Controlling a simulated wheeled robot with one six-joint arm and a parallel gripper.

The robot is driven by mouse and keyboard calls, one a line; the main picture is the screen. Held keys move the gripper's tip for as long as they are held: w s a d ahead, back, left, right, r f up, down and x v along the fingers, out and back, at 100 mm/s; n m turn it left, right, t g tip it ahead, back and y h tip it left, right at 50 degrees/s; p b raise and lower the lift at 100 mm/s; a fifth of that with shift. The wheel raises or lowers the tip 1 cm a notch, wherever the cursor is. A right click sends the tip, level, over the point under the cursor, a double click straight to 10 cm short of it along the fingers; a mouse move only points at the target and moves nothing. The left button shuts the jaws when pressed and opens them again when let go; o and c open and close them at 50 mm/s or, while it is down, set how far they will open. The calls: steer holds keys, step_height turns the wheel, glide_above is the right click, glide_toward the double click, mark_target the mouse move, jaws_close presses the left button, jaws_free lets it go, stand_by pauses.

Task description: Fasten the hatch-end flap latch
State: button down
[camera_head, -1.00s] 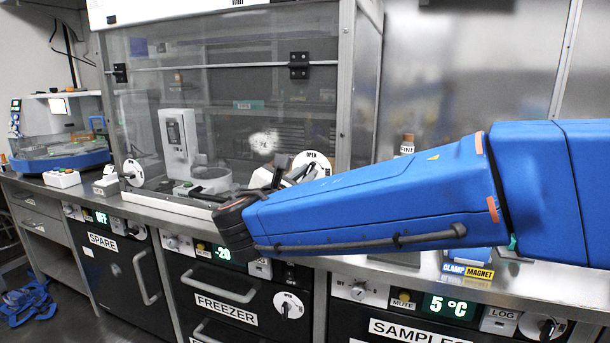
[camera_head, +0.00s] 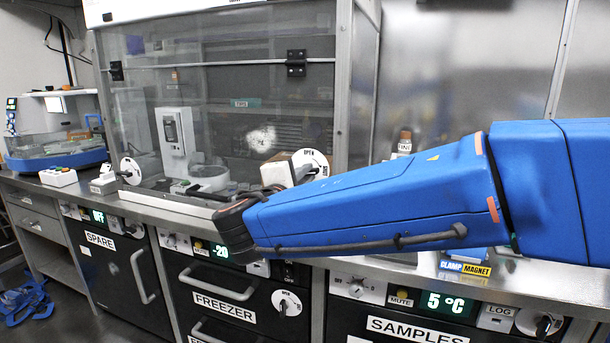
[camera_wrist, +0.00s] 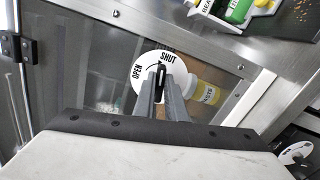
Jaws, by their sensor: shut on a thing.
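A white latch dial marked OPEN and SHUT (camera_wrist: 148,66) sits on the clear hatch panel. Its black handle (camera_wrist: 160,74) stands upright in the wrist view, its upper end near the word SHUT. My gripper (camera_wrist: 160,88) is shut on this handle, its grey fingers on either side of it. In the head view, the dial (camera_head: 318,160) shows at the lower right of the hatch (camera_head: 220,110), partly behind my wrist, and the fingers are mostly hidden. Another dial with a black knob (camera_head: 131,171) is at the hatch's lower left.
A bottle (camera_wrist: 205,92) with a yellow label lies close beside the dial in the wrist view. The steel counter edge (camera_head: 370,263) runs below my arm, with a freezer drawer (camera_head: 223,304) underneath. A white instrument (camera_head: 176,140) stands behind the hatch.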

steer(key=shift+f+m, duration=0.15)
steer(key=shift+m, duration=1.05)
steer(key=c, duration=1.8)
jaws_free()
steer(key=shift+s, duration=0.1)
steer(key=v, duration=1.7)
